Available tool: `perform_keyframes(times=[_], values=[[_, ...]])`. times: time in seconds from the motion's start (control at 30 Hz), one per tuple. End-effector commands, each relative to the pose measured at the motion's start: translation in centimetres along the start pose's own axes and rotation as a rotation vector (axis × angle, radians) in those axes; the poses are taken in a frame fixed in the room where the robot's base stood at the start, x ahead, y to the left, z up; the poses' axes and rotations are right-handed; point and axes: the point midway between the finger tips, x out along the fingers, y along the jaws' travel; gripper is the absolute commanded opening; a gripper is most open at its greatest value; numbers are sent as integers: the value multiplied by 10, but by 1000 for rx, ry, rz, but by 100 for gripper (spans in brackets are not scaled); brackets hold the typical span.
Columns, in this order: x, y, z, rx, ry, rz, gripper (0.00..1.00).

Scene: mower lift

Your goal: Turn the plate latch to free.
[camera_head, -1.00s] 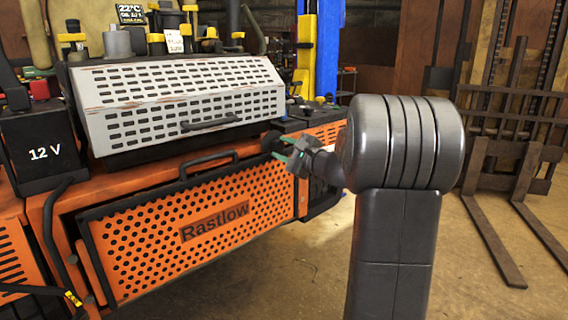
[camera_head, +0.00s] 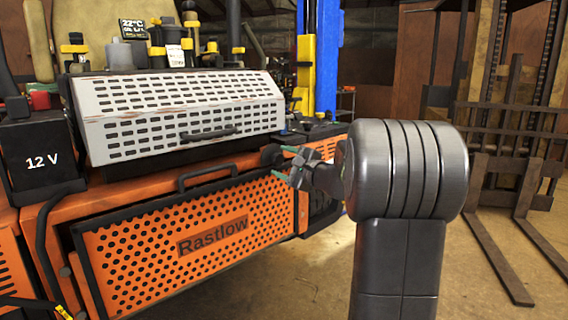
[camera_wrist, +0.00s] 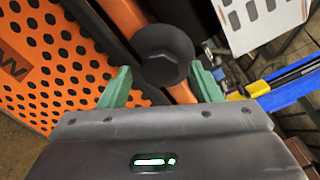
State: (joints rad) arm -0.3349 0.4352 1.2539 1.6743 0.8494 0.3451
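The plate latch looks like a dark round knob (camera_head: 271,155) at the upper right corner of the orange perforated plate (camera_head: 120,262). In the wrist view the knob (camera_wrist: 163,55) lies straight ahead, at the top middle. My gripper (camera_head: 281,161) is just right of the knob in the head view, its green fingers pointing at it. In the wrist view my gripper (camera_wrist: 161,76) is open, with one finger on each side of the knob and gaps visible. I cannot tell whether the fingertips reach around it. The knob's turned position is not clear.
A white slotted cover (camera_head: 180,103) with a dark handle sits above the plate. A black 12 V battery box (camera_head: 42,160) is at the left. A blue and yellow post (camera_head: 327,60) stands behind. Forks (camera_head: 500,260) lie at the right, with open floor between.

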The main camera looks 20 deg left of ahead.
Motion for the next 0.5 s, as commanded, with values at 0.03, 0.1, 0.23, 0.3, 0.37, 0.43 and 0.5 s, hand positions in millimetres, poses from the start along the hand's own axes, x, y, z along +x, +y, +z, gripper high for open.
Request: perform_keyframes(times=[0.03, 0.1, 0.23, 0.3, 0.37, 0.43, 0.5], values=[[0, 0, 0, 0, 0, 0, 58], [0, 0, 0, 1, 0, 0, 58], [0, 0, 0, 1, 0, -1, 58], [-2, 0, 0, 1, 0, -1, 58], [-7, -1, 0, 0, 0, -1, 58], [-16, -1, 0, 0, 2, -2, 58], [-29, -1, 0, 0, 2, -2, 58]])
